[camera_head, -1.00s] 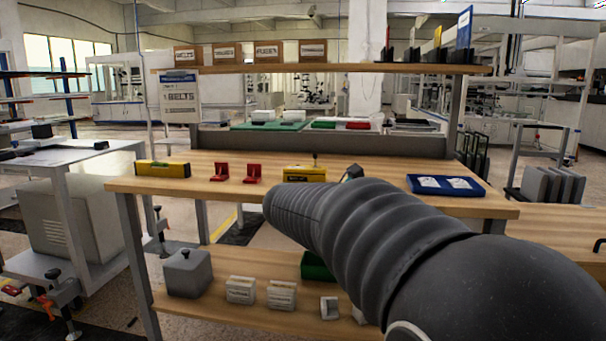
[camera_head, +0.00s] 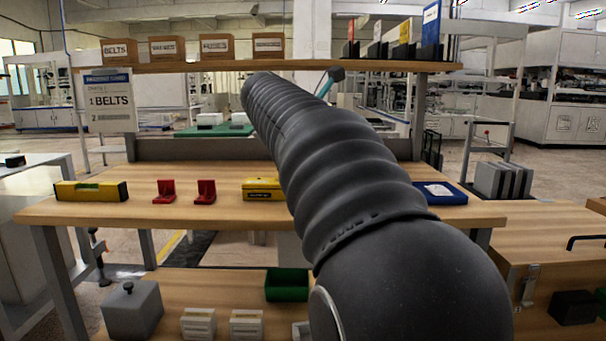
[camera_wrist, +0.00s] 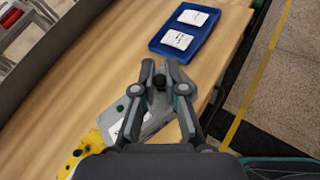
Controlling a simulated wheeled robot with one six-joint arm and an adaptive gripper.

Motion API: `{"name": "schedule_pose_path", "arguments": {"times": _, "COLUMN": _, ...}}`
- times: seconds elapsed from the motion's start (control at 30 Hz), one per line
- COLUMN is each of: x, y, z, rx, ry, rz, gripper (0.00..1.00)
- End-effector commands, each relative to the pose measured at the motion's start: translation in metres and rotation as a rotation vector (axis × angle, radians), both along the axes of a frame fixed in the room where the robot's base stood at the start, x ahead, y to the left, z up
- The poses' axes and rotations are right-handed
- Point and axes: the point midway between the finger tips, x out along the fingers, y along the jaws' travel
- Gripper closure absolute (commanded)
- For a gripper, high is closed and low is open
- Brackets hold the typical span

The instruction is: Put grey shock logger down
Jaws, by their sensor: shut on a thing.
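In the wrist view my gripper (camera_wrist: 162,78) is shut on the grey shock logger (camera_wrist: 150,122), a flat grey case with a white label, a green button and a black knob between my fingertips. Part of the case is hidden behind my fingers. The logger is over the wooden bench top; I cannot tell whether it touches it. A blue tray (camera_wrist: 214,42) with two white-labelled packs lies ahead of my fingertips, apart from the logger. In the head view my arm hides the logger and gripper.
A yellow case (camera_head: 262,189) stands on the bench (camera_head: 225,212); a yellow object (camera_wrist: 88,150) is close beside the logger in the wrist view. Two red brackets (camera_head: 165,191) and a yellow level (camera_head: 91,191) are further left. Bare wood lies left of the blue tray (camera_head: 441,193).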

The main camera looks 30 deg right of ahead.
Motion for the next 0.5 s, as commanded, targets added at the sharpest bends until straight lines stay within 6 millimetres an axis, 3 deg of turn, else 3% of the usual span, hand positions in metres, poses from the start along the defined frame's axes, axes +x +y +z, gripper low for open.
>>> {"name": "schedule_pose_path", "arguments": {"times": 0.3, "x": 0.051, "y": -0.040, "z": -0.040, "rx": 0.001, "ry": 0.004, "rz": -0.009, "gripper": 1.00}}
{"name": "schedule_pose_path", "arguments": {"times": 0.5, "x": 0.075, "y": -0.054, "z": -0.056, "rx": 0.000, "ry": 0.000, "rz": -0.005, "gripper": 1.00}}
